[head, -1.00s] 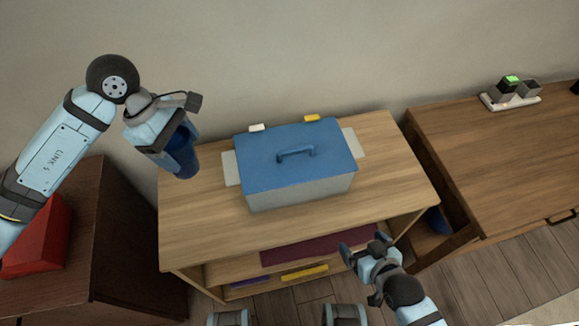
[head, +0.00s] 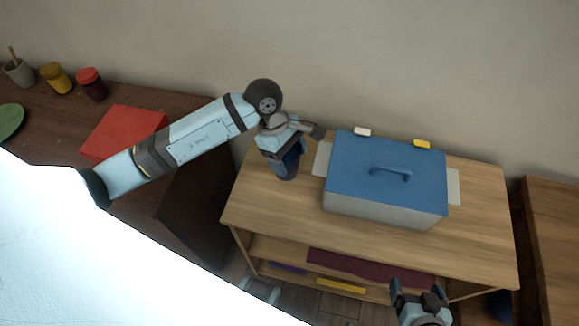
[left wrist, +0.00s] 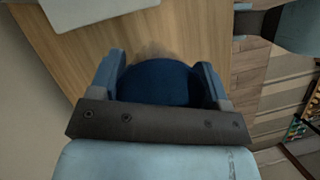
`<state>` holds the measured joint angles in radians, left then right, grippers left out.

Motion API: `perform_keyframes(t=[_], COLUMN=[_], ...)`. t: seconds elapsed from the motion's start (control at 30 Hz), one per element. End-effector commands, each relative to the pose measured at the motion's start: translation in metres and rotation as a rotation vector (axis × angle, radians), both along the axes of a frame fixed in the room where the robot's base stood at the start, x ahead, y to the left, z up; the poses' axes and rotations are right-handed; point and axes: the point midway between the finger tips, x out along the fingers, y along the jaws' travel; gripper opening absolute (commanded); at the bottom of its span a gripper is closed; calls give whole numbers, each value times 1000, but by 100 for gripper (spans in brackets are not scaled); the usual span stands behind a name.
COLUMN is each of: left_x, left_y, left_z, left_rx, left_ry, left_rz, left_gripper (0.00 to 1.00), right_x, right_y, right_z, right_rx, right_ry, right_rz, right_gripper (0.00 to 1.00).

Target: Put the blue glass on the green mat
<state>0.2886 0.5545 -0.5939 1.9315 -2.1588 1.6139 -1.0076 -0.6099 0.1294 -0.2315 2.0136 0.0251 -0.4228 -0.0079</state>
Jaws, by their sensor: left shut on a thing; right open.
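My left gripper (head: 282,158) is shut on the blue glass (head: 291,164), which it holds by the left end of the light wooden shelf unit's top. Whether the glass touches the top, I cannot tell. In the left wrist view the glass (left wrist: 160,84) is a dark blue round shape between the two fingers. A flat green round thing, likely the green mat (head: 9,120), shows at the left edge on the dark wooden cabinet, partly cut off. My right gripper (head: 419,298) is open and empty, low in front of the shelf unit.
A grey box with a blue lid (head: 386,180) stands on the shelf unit (head: 265,208). A red box (head: 122,132), a red jar (head: 91,84), a yellow jar (head: 55,78) and a grey cup (head: 18,71) stand on the dark cabinet (head: 140,93). A white surface fills the lower left.

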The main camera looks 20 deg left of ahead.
Motion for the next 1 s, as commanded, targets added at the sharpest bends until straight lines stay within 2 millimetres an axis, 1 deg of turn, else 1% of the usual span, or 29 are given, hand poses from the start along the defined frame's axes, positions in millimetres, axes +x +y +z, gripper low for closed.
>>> perform_keyframes(t=[0.03,0.27,0.4,0.5,0.73,0.87,0.9,1.0], left_x=[0,0,0,0,0,1,0,0], left_y=[0,0,-1,0,0,0,0,0], left_z=[-6,-23,-45,-56,-57,-61,-60,-60], left_rx=[-1,0,-2,-1,0,0,1,0], left_ry=[1,0,2,1,-1,-3,-1,-1], left_rz=[1,1,2,1,-1,-1,-1,-1], left_gripper=[42,42,42,42,42,42,75,96], right_x=[0,0,0,0,0,0,0,0], right_y=[0,1,2,2,2,2,2,1], right_z=[0,1,2,3,3,-1,0,0], right_rx=[-1,1,2,2,1,3,3,3], right_ry=[0,-2,-4,-5,-5,-5,-3,-4], right_rz=[1,4,4,4,5,4,3,2], right_gripper=[93,93,93,93,93,93,93,93])
